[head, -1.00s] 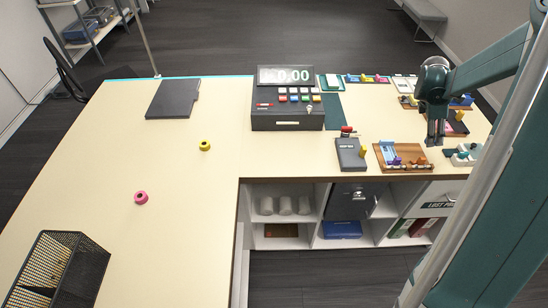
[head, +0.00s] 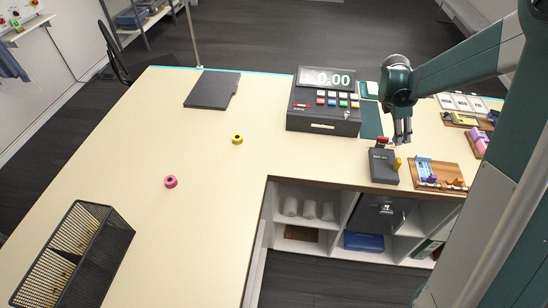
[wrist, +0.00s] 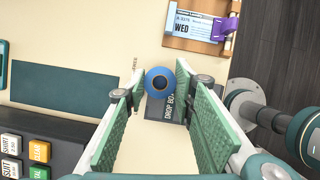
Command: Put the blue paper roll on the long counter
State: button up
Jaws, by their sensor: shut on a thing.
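The blue paper roll (wrist: 158,82) shows in the wrist view as a blue ring with a dark hole, held between the fingertips of my gripper (wrist: 162,88). In the head view my gripper (head: 402,138) points down over the right part of the counter, near the dark grey box. The roll cannot be made out there. The long cream counter (head: 215,215) runs from the front left to the back, with a wing going right. A pink roll (head: 171,182) and a yellow roll (head: 237,139) stand apart on its left part.
A till (head: 322,110) stands at the corner, with a dark folder (head: 211,90) to its left. A wire mesh basket (head: 105,250) sits at the front left. The dark box (head: 383,168) and a wooden tray (head: 440,180) are at the right. The counter around the pink roll is clear.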

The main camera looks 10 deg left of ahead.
jog(key=s+a+n+t+b, duration=0.1)
jog(key=s+a+n, duration=0.1)
jog(key=a, duration=1.5)
jog(key=s+a+n+t, duration=0.1)
jog(key=s+a+n, duration=0.15)
jog(key=a, duration=1.45)
jog(key=s+a+n, duration=0.1)
jog(key=s+a, duration=0.5)
jog(key=a, duration=0.3)
jog(key=s+a+n+y, duration=0.1)
jog(key=s+a+n, duration=0.1)
jog(key=s+a, duration=0.4)
jog(key=s+a+n+t+b, duration=0.1)
jog(key=s+a, duration=0.5)
jog(key=a, duration=0.7)
jog(key=shift+a+n+y, duration=0.4)
jog(key=shift+n, duration=0.15)
jog(key=shift+s, duration=0.1)
jog(key=shift+f, duration=2.85)
jog(key=shift+f, duration=2.1)
jog(key=shift+f+b, duration=0.2)
jog(key=shift+b, duration=0.2)
